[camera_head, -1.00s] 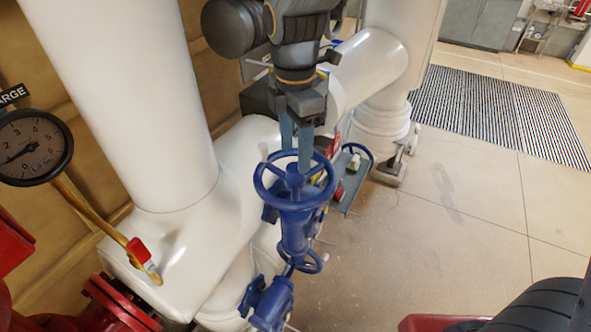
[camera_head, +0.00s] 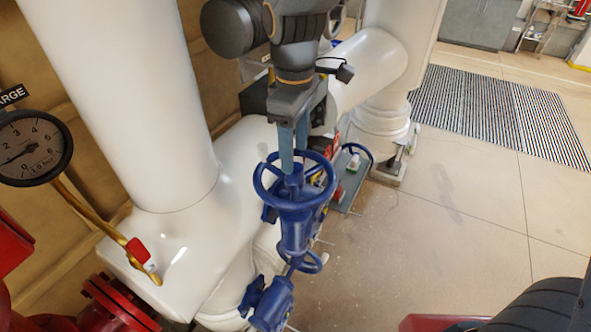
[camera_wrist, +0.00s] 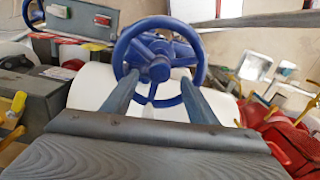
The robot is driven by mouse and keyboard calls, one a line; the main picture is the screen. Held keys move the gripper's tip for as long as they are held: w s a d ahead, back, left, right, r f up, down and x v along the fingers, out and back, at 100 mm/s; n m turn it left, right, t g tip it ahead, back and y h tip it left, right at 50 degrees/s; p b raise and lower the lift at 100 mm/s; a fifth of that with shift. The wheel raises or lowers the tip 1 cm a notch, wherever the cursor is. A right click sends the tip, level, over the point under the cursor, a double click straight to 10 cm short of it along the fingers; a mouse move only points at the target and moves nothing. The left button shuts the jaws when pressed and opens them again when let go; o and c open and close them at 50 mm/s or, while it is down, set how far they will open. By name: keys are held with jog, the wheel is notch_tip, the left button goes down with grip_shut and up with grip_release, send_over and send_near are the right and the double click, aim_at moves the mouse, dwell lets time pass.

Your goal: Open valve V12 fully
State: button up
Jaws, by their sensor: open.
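A blue valve with a spoked handwheel (camera_head: 293,183) stands upright in the middle of the head view, in front of white lagged pipework. No V12 tag is readable on it. My gripper (camera_head: 293,165) points down from above, its two blue-grey fingers over the far side of the wheel. In the wrist view the same handwheel (camera_wrist: 157,68) shows beyond the fingers (camera_wrist: 157,90), which are spread apart with the hub between them in the picture. The fingers appear empty. I cannot tell whether they touch the rim or spokes.
A pressure gauge (camera_head: 30,147) hangs at the left, with a brass pipe and red-handled cock (camera_head: 137,250) below it. Red flanges (camera_head: 115,303) fill the lower left.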

jog(key=m, duration=1.7)
jog(key=shift+m, duration=0.3)
jog(key=m, duration=0.5)
jog(key=shift+m, duration=0.4)
